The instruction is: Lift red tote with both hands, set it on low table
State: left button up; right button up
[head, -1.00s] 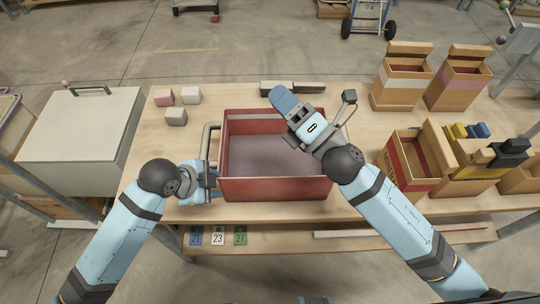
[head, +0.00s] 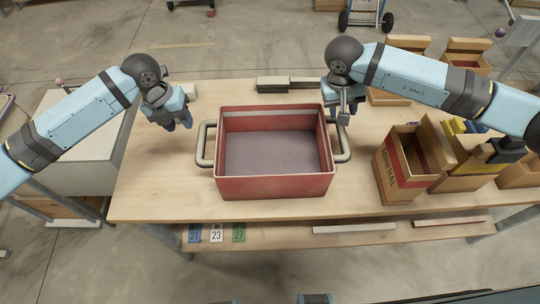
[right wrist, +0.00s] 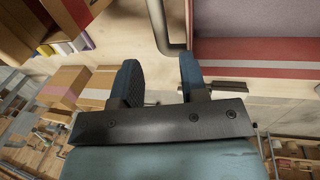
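The red tote (head: 275,188) stands upright on the wooden table (head: 160,205), open at the top and empty, with a grey handle on each side. My left gripper (head: 172,118) is behind and left of the left handle (head: 203,145), apart from it; whether its fingers are open is unclear. My right gripper (head: 338,112) is near the right handle (head: 345,145), at the tote's back right corner. In the right wrist view its fingers (right wrist: 157,82) are open and empty, with the grey handle (right wrist: 163,22) beyond the gap between the tips. I cannot tell which surface is the low table.
A pale box (head: 85,165) stands at the left. Open cartons (head: 400,175) and small coloured items crowd the right side. Dark bars (head: 287,84) lie behind the tote. Numbered cards (head: 216,233) are on the shelf below the front edge. The table is clear left of the tote.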

aim_at(201, 150)
pick_arm(q)
jog(key=d+f, duration=0.1)
jog(key=f, duration=0.3)
jog(key=d+f, duration=0.1)
jog(key=f, duration=0.8)
jog(key=shift+d+f, duration=0.35)
jog(key=shift+d, duration=0.05)
pick_arm(e)
jog(key=x, duration=1.4)
jog(key=shift+a, duration=0.15)
pick_arm(q)
grip_shut()
pick_arm(e)
grip_shut()
pick_arm(q)
jog(key=shift+r, duration=0.1)
pick_arm(e)
jog(key=shift+r, duration=0.15)
